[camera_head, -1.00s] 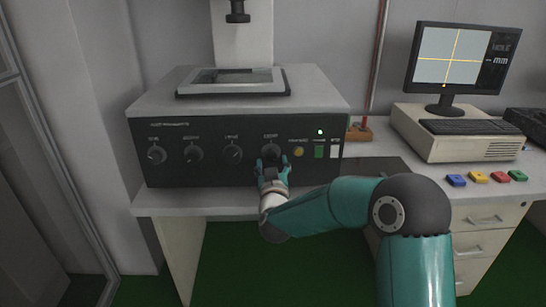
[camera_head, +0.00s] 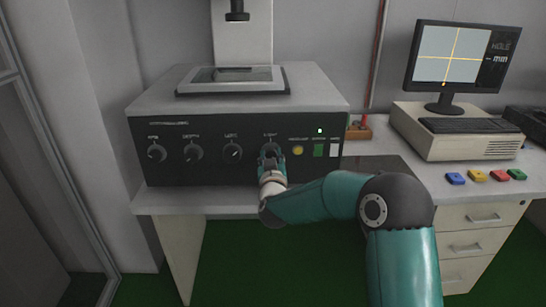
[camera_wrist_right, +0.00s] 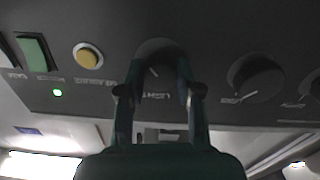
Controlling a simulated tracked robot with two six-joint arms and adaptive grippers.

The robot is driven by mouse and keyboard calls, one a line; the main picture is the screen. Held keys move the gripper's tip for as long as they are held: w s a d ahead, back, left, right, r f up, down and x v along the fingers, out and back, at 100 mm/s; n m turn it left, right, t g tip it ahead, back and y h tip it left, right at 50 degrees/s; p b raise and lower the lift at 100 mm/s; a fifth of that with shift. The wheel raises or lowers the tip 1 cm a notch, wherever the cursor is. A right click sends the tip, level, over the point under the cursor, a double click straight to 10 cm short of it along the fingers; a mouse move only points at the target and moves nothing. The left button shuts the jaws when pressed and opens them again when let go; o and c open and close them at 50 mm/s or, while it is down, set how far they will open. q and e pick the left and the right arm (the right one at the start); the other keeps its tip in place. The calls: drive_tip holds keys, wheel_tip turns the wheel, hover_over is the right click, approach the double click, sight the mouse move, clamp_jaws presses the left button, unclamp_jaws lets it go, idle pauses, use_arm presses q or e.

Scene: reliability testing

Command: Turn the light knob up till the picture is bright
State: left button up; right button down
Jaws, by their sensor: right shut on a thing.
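The light knob (camera_head: 269,150) is the rightmost of the dark round knobs on the front panel of the grey machine (camera_head: 323,97). My right gripper (camera_head: 270,156) is at this knob, shut on it. In the right wrist view the two teal fingers (camera_wrist_right: 158,75) lie on either side of the knob (camera_wrist_right: 158,52), whose pale mark shows between them. The monitor (camera_head: 450,55) at the right shows a light grey picture with a yellow cross. My left gripper is not in view.
Other knobs (camera_head: 194,152) stand in a row left of the light knob. A yellow button (camera_head: 298,150) and a green switch (camera_head: 319,150) are close on its right. A beige computer with a keyboard (camera_head: 468,126) and several coloured blocks (camera_head: 478,176) are on the desk.

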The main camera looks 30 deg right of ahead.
drive_tip(key=shift+m+b, duration=0.6)
drive_tip(key=shift+b, duration=0.25)
drive_tip(key=shift+d, duration=0.1)
drive_tip(key=c, duration=0.8)
unclamp_jaws()
drive_tip(key=shift+o, duration=0.2)
drive_tip(key=shift+s+a, duration=0.3)
drive_tip(key=shift+s, duration=0.1)
drive_tip(key=v, duration=1.1)
